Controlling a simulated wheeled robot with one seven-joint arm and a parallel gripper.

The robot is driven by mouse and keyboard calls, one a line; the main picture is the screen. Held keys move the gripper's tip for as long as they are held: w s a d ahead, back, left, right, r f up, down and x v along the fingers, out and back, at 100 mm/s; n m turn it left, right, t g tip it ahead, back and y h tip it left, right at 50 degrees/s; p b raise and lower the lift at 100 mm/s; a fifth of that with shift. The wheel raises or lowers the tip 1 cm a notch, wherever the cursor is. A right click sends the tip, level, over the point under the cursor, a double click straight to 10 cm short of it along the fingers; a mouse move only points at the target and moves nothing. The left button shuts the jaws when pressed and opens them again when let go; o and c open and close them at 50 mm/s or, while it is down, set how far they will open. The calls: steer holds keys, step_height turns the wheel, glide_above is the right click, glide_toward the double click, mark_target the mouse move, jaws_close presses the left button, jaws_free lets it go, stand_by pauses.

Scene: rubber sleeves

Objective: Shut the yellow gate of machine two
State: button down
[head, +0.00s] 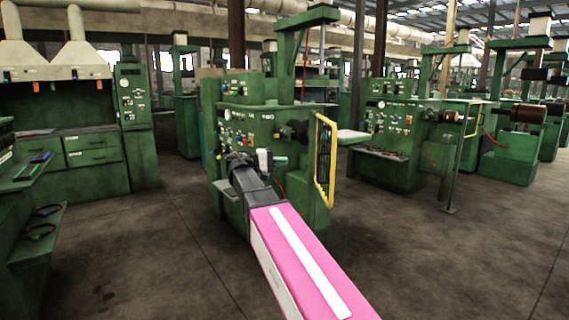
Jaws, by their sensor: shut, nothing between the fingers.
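A yellow-framed mesh gate (326,163) stands upright at the right front side of the nearest green machine (240,128). It juts out from the machine, turned nearly edge-on to me, so it looks swung open. My pink arm reaches up from the bottom of the head view to a dark wrist. My wrist hides part of the machine's lower front. No machine number is legible.
Another green machine (395,140) with a yellow frame (473,120) at its right side stands farther right. A green bench with drawers (92,155) stands at the left, and a shelf with tools (35,225) at the near left. The floor (440,260) at the right front is clear.

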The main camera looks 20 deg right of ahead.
steer(key=d, duration=1.1)
steer(key=shift+d+f, duration=0.15)
steer(key=shift+d, duration=0.25)
steer(key=shift+d, duration=0.15)
